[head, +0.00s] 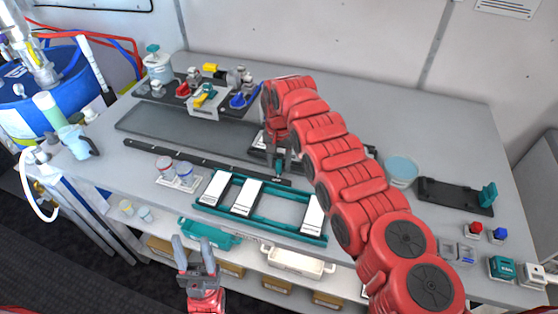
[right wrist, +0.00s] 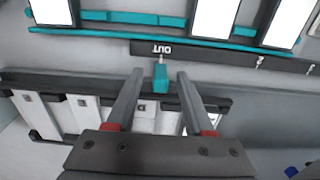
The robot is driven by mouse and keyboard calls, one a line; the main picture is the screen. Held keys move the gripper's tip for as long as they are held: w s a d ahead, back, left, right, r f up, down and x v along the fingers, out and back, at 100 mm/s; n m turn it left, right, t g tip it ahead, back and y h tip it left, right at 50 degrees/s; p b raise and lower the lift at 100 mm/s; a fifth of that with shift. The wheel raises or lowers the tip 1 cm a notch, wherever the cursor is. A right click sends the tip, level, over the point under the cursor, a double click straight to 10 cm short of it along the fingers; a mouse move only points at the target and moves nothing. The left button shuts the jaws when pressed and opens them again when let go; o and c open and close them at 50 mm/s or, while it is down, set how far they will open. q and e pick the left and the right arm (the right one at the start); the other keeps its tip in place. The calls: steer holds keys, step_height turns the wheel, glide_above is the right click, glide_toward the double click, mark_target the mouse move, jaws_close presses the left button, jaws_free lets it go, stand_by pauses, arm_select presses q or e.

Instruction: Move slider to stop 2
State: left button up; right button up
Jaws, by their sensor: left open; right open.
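A small teal slider block (right wrist: 161,79) with a thin metal pin shows in the right wrist view, beside a black strip (right wrist: 205,51) marked "OUT". In the head view, the slider (head: 278,167) is partly hidden by my right gripper, near the right end of the long black strip (head: 190,158). My right gripper (right wrist: 161,75) is open, with its fingers on either side of the slider and visible gaps to it. It also shows in the head view (head: 280,162). My left gripper (head: 195,242) is open and empty in front of the bench edge.
A teal frame with white panels (head: 262,207) lies just in front of the strip. Two small jars (head: 175,170) stand to its left. A valve assembly (head: 205,92) is at the back. My right arm covers much of the bench's middle. The back right of the bench is clear.

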steer(key=shift+f, duration=0.1)
jaws_close()
stand_by(1.3)
